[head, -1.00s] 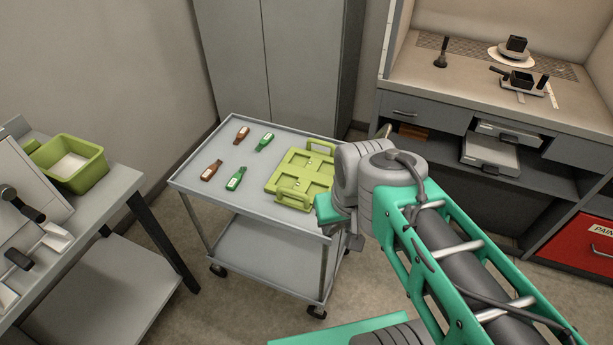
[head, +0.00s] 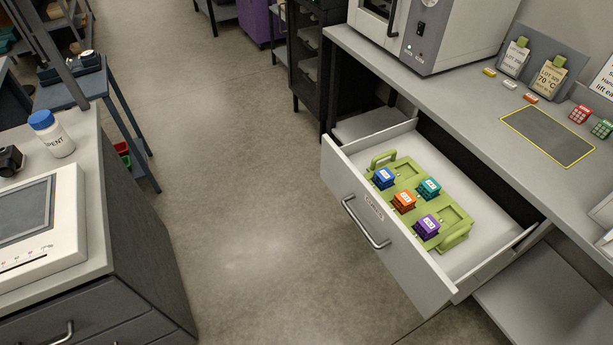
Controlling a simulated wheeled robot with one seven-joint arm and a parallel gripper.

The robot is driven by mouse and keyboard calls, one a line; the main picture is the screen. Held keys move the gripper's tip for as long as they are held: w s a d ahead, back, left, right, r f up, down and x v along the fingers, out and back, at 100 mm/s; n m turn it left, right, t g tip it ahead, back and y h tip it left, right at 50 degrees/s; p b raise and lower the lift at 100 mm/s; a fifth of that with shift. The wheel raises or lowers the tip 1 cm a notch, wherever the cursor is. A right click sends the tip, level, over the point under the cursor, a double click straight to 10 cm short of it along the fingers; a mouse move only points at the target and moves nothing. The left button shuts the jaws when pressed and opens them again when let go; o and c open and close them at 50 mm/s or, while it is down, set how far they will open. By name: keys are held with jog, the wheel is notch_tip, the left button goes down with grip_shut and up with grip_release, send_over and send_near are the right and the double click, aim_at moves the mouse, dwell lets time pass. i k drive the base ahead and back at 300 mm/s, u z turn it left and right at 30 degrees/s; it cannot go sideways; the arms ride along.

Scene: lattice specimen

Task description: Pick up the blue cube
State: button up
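The blue cube (head: 384,178) sits in the far left corner pocket of a green tray (head: 456,235), which lies in an open drawer (head: 487,248). The cube has a white label on top. A teal cube (head: 428,188), an orange cube (head: 403,201) and a purple cube (head: 426,226) sit in other pockets of the tray. At least one pocket is empty. My gripper does not show in the head view now.
The drawer hangs open below a grey counter (head: 480,110) at right, with its handle (head: 366,222) facing the aisle. A bench with a white bottle (head: 55,137) and a screen device (head: 40,222) stands at left. The floor (head: 235,190) between is clear.

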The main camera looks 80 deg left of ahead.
aim_at(384, 178)
jog(key=u, duration=2.2)
jog(key=k, duration=0.65)
jog(key=u, duration=0.65)
jog(key=i, duration=0.75)
jog(key=u, duration=0.7)
jog(key=i, duration=0.85)
jog(key=z, duration=0.75)
jog(key=i, duration=0.65)
jog(key=z, duration=0.55)
